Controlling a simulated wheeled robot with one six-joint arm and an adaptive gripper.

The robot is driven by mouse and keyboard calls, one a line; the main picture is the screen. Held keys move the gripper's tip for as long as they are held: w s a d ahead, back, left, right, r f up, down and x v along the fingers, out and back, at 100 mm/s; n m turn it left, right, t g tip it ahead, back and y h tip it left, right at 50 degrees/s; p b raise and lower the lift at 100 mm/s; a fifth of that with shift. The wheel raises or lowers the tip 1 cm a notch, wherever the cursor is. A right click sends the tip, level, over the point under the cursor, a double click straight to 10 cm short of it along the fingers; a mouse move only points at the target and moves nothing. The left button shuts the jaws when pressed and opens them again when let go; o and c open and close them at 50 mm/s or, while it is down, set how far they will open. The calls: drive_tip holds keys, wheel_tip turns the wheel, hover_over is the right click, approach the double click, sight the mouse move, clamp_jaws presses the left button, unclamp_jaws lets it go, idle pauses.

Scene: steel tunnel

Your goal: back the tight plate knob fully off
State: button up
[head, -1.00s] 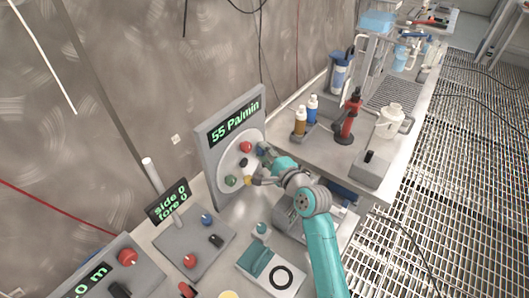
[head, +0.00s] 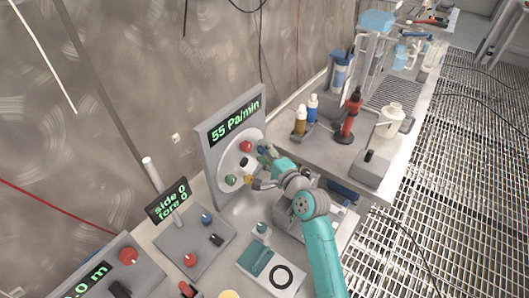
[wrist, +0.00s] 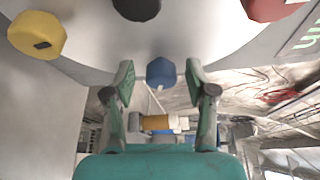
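A round pale plate (head: 229,165) stands upright on a grey panel whose display reads 55 Pa/min. It carries a red knob (head: 246,146), a green knob (head: 230,180), a black knob (head: 245,162), a yellow knob and a blue knob. In the wrist view, the blue knob (wrist: 160,72) lies between the two fingers of my gripper (wrist: 160,82), with a gap on each side. The gripper is open. The yellow knob (wrist: 37,35) is upper left, the black knob (wrist: 137,8) at the top and the red knob (wrist: 270,8) upper right. I cannot tell which knob is tight.
A side/fore display (head: 168,200) and a control box with red and blue knobs stand left of the plate. A teal block with a black ring (head: 281,277) lies in front. Bottles (head: 300,121), a red tool (head: 351,115) and a white jug (head: 391,120) stand to the right.

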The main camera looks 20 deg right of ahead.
drive_tip(key=f+v, duration=0.1)
drive_tip(key=v, duration=1.1)
drive_tip(key=shift+r, duration=0.45)
